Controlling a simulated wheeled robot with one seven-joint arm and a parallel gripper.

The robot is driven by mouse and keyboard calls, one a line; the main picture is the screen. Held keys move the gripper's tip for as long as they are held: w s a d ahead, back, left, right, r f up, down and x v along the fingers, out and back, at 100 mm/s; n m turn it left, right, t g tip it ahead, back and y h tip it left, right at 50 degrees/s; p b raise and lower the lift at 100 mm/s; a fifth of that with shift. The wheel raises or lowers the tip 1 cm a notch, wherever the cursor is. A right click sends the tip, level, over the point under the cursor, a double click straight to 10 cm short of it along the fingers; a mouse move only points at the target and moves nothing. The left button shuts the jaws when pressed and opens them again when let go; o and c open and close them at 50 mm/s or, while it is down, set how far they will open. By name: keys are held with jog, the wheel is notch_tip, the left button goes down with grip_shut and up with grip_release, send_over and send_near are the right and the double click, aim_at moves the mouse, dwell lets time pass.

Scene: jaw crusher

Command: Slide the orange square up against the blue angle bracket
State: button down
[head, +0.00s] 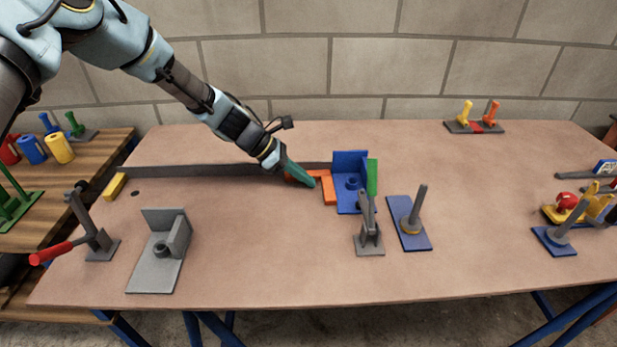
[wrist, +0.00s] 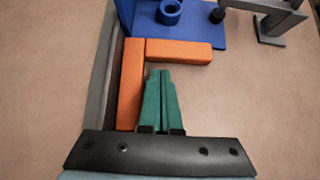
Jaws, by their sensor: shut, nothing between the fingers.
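The orange square (head: 328,188) is an L-shaped piece lying flat on the table. In the wrist view one leg (wrist: 131,85) runs along the dark rail and the other leg (wrist: 180,50) lies along the blue angle bracket (wrist: 205,35); a gap there is too small to tell. The blue angle bracket (head: 346,163) has an upright wall and a round boss on its base. My gripper (head: 303,177) has green fingers, shut and empty. In the wrist view the fingertips (wrist: 160,75) are inside the L's corner, close to its legs; contact is unclear.
A long dark rail (head: 220,170) runs along the back, with a yellow block (head: 115,186) at its left end. A green plate (head: 372,177) and a grey clamp (head: 369,237) stand by the blue bracket. A grey bracket (head: 160,262) stands front left. The table between is clear.

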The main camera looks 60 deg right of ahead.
jog(key=w, duration=0.1)
jog(key=w+a, duration=0.1)
jog(key=w, duration=0.1)
jog(key=shift+a+r, duration=0.25)
jog(key=shift+a, duration=0.15)
jog(key=b+v, duration=0.1)
jog(key=v, duration=0.8)
jog(key=shift+r, duration=0.1)
